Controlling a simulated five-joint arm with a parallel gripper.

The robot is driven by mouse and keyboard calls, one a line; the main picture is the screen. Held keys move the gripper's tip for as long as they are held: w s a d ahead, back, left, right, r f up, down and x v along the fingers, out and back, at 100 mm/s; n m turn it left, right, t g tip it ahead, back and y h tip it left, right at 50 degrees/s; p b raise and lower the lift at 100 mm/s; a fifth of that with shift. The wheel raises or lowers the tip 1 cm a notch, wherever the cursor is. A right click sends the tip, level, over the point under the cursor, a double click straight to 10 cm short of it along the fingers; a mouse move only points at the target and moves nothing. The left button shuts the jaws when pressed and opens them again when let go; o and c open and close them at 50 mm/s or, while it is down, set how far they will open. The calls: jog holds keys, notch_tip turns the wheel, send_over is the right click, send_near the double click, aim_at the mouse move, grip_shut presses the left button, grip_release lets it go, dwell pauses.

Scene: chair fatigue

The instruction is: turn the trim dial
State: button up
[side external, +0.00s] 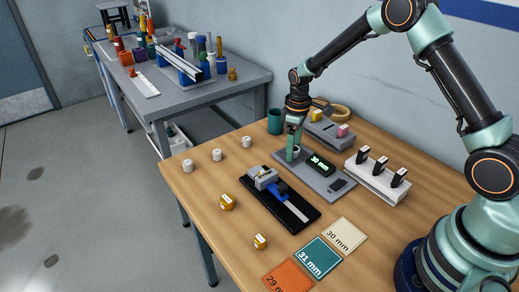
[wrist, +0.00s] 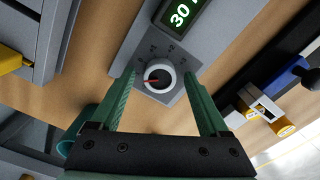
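The pointer lies nearly level in the wrist view. My gripper (wrist: 160,82) is open, with one green finger on each side of the dial and a visible gap to it. In the side view my gripper (side external: 293,151) points down at the panel's left end and hides the dial. The display (side external: 320,165) on the same grey panel (side external: 312,178) reads 30 mm.
A black fixture with a blue slide (side external: 279,194) lies in front of the panel. A white block with black switches (side external: 377,178) stands to the right, a teal mug (side external: 275,122) behind. Cards (side external: 317,257) lie at the front edge. Several small cylinders stand on the left of the table.

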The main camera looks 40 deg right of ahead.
jog(key=shift+r, duration=0.1)
notch_tip(320, 180, up, 12)
dwell(0.7)
jog(key=s+a+r+m+t, duration=0.2)
jog(key=s+r+m+t, duration=0.1)
jog(key=s+r, duration=0.6)
jog(key=s+a+r+m+t, duration=0.2)
jog(key=s, duration=0.8)
jog(key=shift+r+m+t, duration=0.25)
jog(key=shift+m+t, duration=0.05)
jog(key=shift+m, duration=0.1)
